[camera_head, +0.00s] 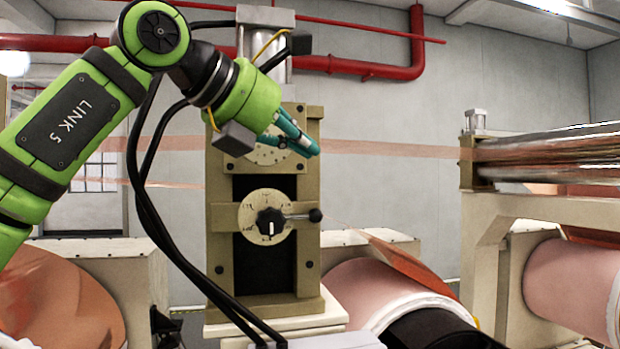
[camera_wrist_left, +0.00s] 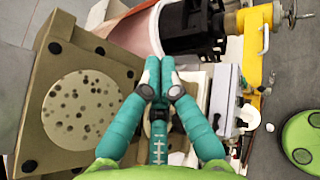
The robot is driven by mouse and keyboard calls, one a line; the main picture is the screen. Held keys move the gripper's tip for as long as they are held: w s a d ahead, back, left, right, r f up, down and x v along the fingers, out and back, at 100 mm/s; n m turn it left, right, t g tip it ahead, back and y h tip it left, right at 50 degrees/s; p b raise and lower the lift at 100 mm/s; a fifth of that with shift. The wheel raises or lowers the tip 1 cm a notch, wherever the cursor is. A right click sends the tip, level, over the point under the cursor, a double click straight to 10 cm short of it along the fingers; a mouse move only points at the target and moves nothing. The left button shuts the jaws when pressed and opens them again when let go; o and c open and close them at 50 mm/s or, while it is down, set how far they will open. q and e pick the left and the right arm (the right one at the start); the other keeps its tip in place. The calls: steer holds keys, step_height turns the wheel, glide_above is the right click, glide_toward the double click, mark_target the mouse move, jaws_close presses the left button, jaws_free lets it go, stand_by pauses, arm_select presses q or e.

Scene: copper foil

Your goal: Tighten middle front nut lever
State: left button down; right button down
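The middle front nut lever (camera_head: 300,216) is a thin rod with a black ball, pointing right from a black hub on a pale round dial (camera_head: 255,232) on the tan machine block. My left gripper (camera_head: 312,150) has teal fingers. In the head view it is above the lever, in front of the upper dial (camera_head: 268,157), which it partly covers. In the left wrist view the left gripper's fingertips (camera_wrist_left: 160,72) are together with nothing seen between them. The fingers hide most of what lies behind them there, and I cannot make out the lever. My right gripper is not in view.
A copper-coloured roll (camera_head: 375,295) lies right of the block, and another roll (camera_head: 65,300) lies to its left. Copper foil strips run past the block at upper dial height. Steel rollers (camera_head: 560,150) stand at the right. Space right of the lever's ball is free.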

arm_select(q)
steer(key=r, duration=0.1)
steer(key=s+a+r, duration=0.1)
steer(key=s+r, duration=0.1)
steer(key=r, duration=0.1)
steer(key=shift+s+a+r, duration=0.1)
steer(key=shift+a, duration=0.1)
steer(key=shift+a, duration=0.1)
stand_by(0.3)
